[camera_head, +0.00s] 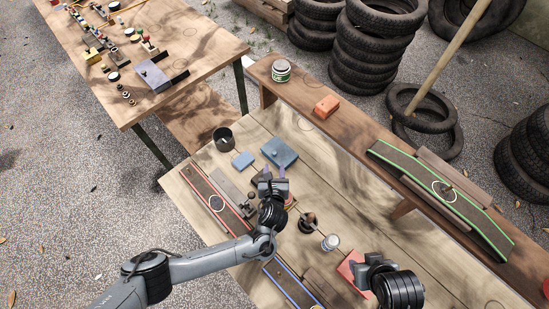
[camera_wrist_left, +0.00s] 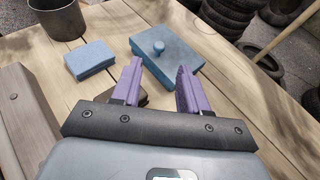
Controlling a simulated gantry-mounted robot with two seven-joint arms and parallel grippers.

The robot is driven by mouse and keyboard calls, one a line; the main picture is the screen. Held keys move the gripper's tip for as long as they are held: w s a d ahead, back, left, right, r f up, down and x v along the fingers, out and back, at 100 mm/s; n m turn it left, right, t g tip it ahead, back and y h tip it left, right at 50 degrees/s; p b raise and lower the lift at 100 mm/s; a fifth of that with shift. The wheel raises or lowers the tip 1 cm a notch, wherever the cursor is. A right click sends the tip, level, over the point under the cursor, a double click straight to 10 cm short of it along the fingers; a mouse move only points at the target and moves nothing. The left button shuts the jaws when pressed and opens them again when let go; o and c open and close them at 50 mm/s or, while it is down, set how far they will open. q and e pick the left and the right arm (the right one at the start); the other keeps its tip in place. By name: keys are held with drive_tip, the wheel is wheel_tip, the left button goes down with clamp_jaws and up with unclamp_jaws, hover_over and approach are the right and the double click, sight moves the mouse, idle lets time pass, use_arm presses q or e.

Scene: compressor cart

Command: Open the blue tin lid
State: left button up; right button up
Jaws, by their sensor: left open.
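The blue tin (camera_head: 279,152) stands on the light wooden table, and its flat lid has a small round knob on top. It also shows in the left wrist view (camera_wrist_left: 183,68), with the knob (camera_wrist_left: 158,47) upright and the lid lying flat on the tin. My left gripper (camera_head: 270,174) is open and empty. Its purple fingers (camera_wrist_left: 158,77) point at the tin from the near side, and the knob shows between and beyond their tips. I see no contact with the knob. My right gripper (camera_head: 369,262) is over the table at the lower right, its fingers hard to make out.
A light blue block (camera_head: 243,160) lies left of the tin, and a dark cup (camera_head: 223,138) stands behind it. A red-edged board (camera_head: 216,201) lies left of my left gripper. A raised wooden shelf (camera_head: 345,131) runs behind the tin, holding an orange block (camera_head: 327,106).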

sight(274, 153)
use_arm(q)
drive_tip(key=b+x, duration=0.2)
drive_tip(key=x, duration=0.5)
drive_tip(key=shift+w+f, duration=0.15)
drive_tip(key=shift+w, duration=0.1)
clamp_jaws()
